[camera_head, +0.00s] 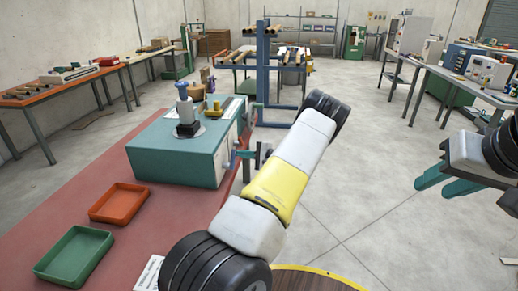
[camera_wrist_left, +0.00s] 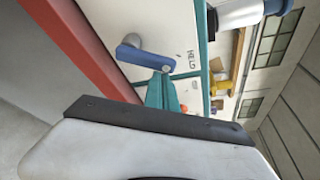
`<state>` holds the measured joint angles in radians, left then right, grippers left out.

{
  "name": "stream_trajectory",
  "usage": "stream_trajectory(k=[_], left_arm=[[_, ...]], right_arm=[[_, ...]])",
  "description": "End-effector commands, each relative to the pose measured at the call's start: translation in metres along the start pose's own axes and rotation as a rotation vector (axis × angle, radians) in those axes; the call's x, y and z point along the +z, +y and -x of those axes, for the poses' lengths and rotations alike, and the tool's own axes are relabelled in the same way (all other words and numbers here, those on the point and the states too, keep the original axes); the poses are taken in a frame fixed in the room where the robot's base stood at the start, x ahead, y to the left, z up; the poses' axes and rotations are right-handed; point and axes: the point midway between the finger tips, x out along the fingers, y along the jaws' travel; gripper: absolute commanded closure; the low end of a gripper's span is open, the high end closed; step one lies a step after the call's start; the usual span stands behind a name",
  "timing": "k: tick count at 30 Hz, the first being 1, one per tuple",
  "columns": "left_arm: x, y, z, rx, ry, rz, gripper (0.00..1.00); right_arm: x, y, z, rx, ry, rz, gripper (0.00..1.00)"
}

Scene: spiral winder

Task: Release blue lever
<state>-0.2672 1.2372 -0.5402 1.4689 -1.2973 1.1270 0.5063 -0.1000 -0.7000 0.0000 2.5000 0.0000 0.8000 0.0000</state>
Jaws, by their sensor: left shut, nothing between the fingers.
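The blue lever (camera_wrist_left: 145,58) shows in the left wrist view on a round grey pivot, on the white side panel (camera_wrist_left: 175,25) of the teal winder (camera_head: 172,152). Its free end points toward the teal fingers of my left gripper (camera_wrist_left: 161,92). The fingers are shut and empty, close by the lever's free end; I cannot tell whether they touch. In the head view my left gripper (camera_head: 238,157) is at the winder's right side, and I cannot make out the lever there. My right gripper (camera_head: 447,180) is open and empty at the right, away from the winder.
The winder stands on a red bench top (camera_head: 80,215). An orange tray (camera_head: 118,219) and a green tray (camera_head: 106,252) lie in front of it. A blue rack (camera_head: 262,75) stands behind. The floor right of my left arm is clear.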

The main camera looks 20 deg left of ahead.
Motion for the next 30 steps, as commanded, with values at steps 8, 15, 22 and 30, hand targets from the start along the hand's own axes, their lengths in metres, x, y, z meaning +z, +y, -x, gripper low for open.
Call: stream_trajectory(k=[8,15,22,30], left_arm=[[0.007,-0.002,0.002,-0.038,-0.003,0.096,1.00],[0.017,-0.002,0.006,-0.106,-0.001,0.287,1.00],[0.028,-0.001,0.010,-0.179,-0.001,0.494,1.00],[0.041,0.004,0.014,-0.263,0.000,0.734,1.00]], right_arm=[[0.000,0.000,0.000,0.000,0.000,0.000,0.64],[0.000,0.000,0.000,0.000,0.000,0.000,0.64],[0.000,0.000,0.000,0.000,0.000,0.000,0.64],[0.000,0.000,0.000,0.000,0.000,0.000,0.64]])
